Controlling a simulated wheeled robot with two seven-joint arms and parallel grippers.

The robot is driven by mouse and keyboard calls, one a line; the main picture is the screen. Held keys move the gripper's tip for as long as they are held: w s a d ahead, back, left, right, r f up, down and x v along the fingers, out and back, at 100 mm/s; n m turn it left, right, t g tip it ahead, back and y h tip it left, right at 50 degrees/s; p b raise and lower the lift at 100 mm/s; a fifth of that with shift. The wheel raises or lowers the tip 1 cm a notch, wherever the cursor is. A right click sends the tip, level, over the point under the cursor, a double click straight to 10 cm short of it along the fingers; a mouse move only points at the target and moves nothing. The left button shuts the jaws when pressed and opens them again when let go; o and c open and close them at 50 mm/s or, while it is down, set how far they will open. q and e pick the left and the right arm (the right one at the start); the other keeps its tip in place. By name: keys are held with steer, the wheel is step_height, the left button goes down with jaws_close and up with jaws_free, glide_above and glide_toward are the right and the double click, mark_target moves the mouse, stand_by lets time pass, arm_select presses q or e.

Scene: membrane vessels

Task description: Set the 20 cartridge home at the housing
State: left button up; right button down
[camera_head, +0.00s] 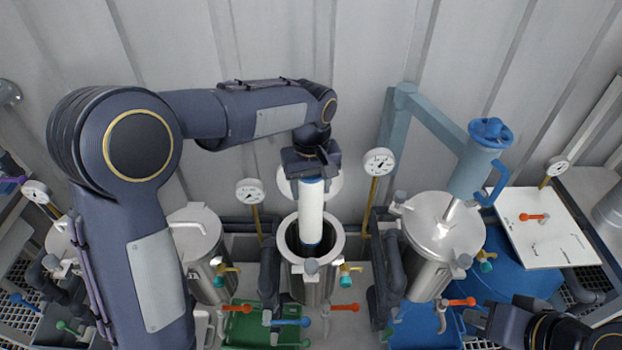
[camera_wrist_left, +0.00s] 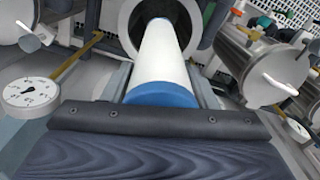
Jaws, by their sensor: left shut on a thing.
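A white cartridge (camera_head: 311,208) with blue ends is held upright by my left gripper (camera_head: 312,178), which is shut on its top. The cartridge's lower blue end reaches into the mouth of the open steel housing (camera_head: 312,282). How deep it sits inside is hidden. In the left wrist view the white cartridge (camera_wrist_left: 168,52) runs from its blue cap (camera_wrist_left: 162,94) by the jaws into the round opening of the housing (camera_wrist_left: 128,20). My right arm shows at the lower right corner, but its fingertips are out of the picture.
Closed steel vessels stand left (camera_head: 196,240) and right (camera_head: 440,232) of the open housing. Pressure gauges (camera_head: 379,162) (camera_head: 250,192) rise close by on both sides. A blue hoist arm (camera_head: 432,112) and a white board (camera_head: 543,228) are at the right. Valve handles and trays lie in front.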

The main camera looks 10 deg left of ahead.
mark_target(311, 233)
arm_select(q)
steer(key=shift+f, duration=1.8)
steer(key=shift+f+b, duration=0.65)
steer(key=shift+f, duration=0.9)
step_height(311, 233, down, 19)
steer(key=b, duration=1.4)
steer(key=shift+r, duration=0.2)
steer(key=shift+f, duration=0.2)
steer(key=o, duration=1.5)
step_height(311, 233, up, 8)
steer(key=shift+f, duration=0.1)
